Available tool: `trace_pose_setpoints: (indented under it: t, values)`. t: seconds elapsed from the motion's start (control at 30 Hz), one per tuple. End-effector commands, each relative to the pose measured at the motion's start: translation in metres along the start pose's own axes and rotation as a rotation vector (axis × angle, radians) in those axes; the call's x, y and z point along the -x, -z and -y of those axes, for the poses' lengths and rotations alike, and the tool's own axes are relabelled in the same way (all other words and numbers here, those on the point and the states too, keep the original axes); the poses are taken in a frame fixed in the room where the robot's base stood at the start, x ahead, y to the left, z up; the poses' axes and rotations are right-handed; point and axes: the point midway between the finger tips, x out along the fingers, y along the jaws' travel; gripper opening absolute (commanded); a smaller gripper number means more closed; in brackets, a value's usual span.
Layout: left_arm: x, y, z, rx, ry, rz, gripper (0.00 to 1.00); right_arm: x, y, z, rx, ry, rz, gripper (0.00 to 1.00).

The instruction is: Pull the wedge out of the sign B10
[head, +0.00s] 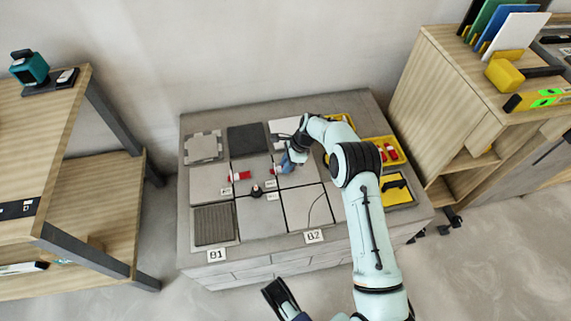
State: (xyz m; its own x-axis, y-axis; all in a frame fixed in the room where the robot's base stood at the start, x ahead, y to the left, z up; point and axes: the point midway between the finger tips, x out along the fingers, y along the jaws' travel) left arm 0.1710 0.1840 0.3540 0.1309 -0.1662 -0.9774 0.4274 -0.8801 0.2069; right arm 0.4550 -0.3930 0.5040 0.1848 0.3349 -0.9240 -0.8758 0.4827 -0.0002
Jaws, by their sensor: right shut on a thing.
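My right gripper (285,165) reaches down over the tiled top of the grey block and is shut on a small red wedge (277,169), mostly hidden by the fingers. Another red wedge (240,176) lies on the tiles to its left. Small white signs stand at the joints, one just below the gripper (271,184) and one further left (225,191); their lettering is too small to read, so I cannot tell which is B10. A dark part at the bottom edge may be my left gripper (280,296); its jaws are unclear.
A small dark knob (256,191) stands between the wedges. Larger signs B1 (216,255) and B2 (313,236) are on the front edge. Yellow trays (398,158) with red pieces lie at the right. A wooden bench (75,120) stands left, a wooden cabinet (440,95) right.

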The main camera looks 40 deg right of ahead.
Motion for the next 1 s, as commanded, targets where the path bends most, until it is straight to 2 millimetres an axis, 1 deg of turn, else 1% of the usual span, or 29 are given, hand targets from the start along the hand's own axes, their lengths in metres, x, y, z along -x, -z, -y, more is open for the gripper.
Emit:
trace_pose_setpoints:
  t: [1.0]
  values:
    - [-0.006, 0.0, 0.001, 0.0, 0.001, 0.001, 0.58, 0.017, 0.037, 0.0, -0.001, 0.0, 0.0, 0.0]
